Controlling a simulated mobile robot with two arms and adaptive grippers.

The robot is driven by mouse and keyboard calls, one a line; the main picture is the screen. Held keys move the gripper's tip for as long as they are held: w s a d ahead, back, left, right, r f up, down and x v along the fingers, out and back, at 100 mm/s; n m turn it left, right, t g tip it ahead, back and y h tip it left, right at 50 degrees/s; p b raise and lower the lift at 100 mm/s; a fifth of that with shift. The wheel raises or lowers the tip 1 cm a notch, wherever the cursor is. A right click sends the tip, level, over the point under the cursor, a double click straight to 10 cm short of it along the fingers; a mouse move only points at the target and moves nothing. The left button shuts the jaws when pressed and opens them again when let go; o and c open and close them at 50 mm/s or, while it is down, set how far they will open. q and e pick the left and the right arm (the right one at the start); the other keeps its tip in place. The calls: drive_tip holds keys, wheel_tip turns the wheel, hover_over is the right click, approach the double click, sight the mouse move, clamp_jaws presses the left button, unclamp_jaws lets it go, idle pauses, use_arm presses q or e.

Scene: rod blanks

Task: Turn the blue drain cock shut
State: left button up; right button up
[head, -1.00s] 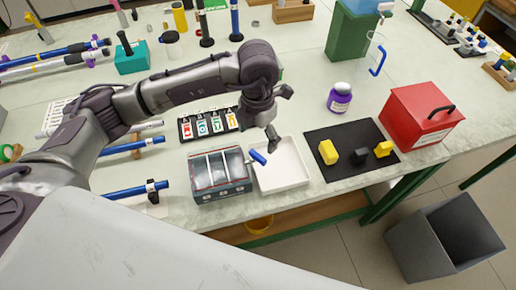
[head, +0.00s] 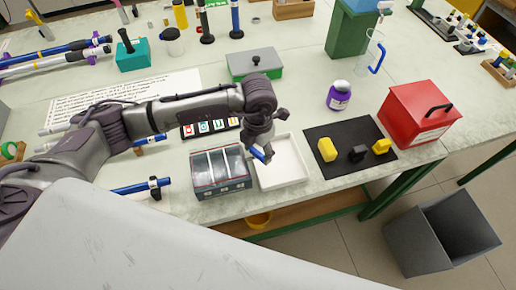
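The blue drain cock (head: 257,155) sticks out from the right side of a small grey tank (head: 221,186) with a clear divided top, at the table's front edge. Its lever slants down to the right, over the left side of a white tray (head: 284,174). My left gripper (head: 274,133) is just above the tray, its fingers spread and nothing seen between them. Its lower finger is at the blue lever and covers part of it; I cannot tell whether they touch. My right gripper is not in view.
A black mat (head: 342,165) with yellow and black blocks lies right of the tray. A purple-labelled jar (head: 339,97) and a red box (head: 420,113) stand nearby. A row of picture cards (head: 211,127) and a green box (head: 254,65) are behind the tank.

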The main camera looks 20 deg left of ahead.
use_arm(q)
drive_tip(key=c, duration=0.5)
drive_tip(key=shift+f+m+b, duration=0.15)
drive_tip(key=shift+m+b, duration=0.15)
drive_tip(key=shift+b, duration=0.35)
drive_tip(key=m+b, duration=0.2)
drive_tip(key=b, duration=0.1)
drive_tip(key=m+b, duration=0.1)
drive_tip(key=b, duration=0.1)
drive_tip(key=shift+s+a+f+m+b, duration=0.1)
drive_tip(key=shift+s+a+m+b, duration=0.05)
drive_tip(key=shift+m+b, duration=0.25)
drive_tip(key=shift+s+r+m+b, duration=0.1)
drive_tip(key=shift+r+m+b, duration=0.15)
drive_tip(key=shift+m+b, duration=0.85)
drive_tip(key=o, duration=1.1)
drive_tip(key=shift+o, duration=0.2)
drive_tip(key=shift+r, duration=0.1)
